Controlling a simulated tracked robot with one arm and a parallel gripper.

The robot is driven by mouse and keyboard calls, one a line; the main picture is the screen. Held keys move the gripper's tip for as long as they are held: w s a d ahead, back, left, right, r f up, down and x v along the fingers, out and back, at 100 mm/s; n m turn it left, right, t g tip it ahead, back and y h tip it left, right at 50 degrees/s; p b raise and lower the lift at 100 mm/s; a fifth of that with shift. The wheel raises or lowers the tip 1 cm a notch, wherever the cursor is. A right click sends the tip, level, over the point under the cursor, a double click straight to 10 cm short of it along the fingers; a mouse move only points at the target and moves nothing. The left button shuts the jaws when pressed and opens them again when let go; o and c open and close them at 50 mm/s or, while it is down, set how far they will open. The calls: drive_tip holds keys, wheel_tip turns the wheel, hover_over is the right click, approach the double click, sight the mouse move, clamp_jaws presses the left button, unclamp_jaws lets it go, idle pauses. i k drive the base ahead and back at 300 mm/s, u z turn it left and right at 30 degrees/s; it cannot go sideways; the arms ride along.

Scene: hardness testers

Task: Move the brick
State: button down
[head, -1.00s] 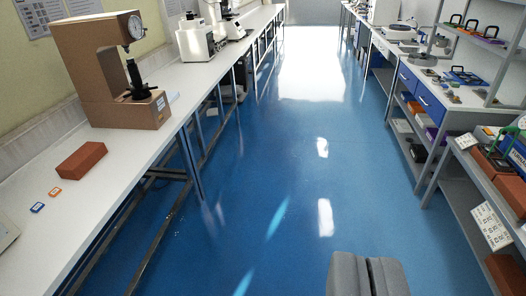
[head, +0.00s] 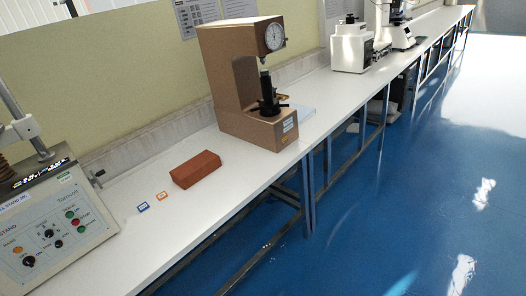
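A reddish-brown brick (head: 196,169) lies flat on the white bench (head: 240,188) along the left wall. It sits just left of the brown hardness tester and right of two small tags. It stands apart from the tester. My gripper is not in view now. I see no other brick in the current view.
The brown hardness tester (head: 248,85) with a dial stands behind the brick. A blue tag (head: 143,207) and an orange tag (head: 162,196) lie in front. A control box (head: 55,215) stands at the left. White instruments (head: 352,45) are farther along. Blue floor (head: 380,190) is clear.

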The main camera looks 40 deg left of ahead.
sight(190, 172)
drive_tip(key=u, duration=0.25)
drive_tip(key=i, duration=1.3)
drive_tip(key=u, duration=1.15)
drive_tip(key=i, duration=1.1)
drive_tip(key=u, duration=1.05)
drive_tip(key=i, duration=0.85)
drive_tip(key=u, duration=0.35)
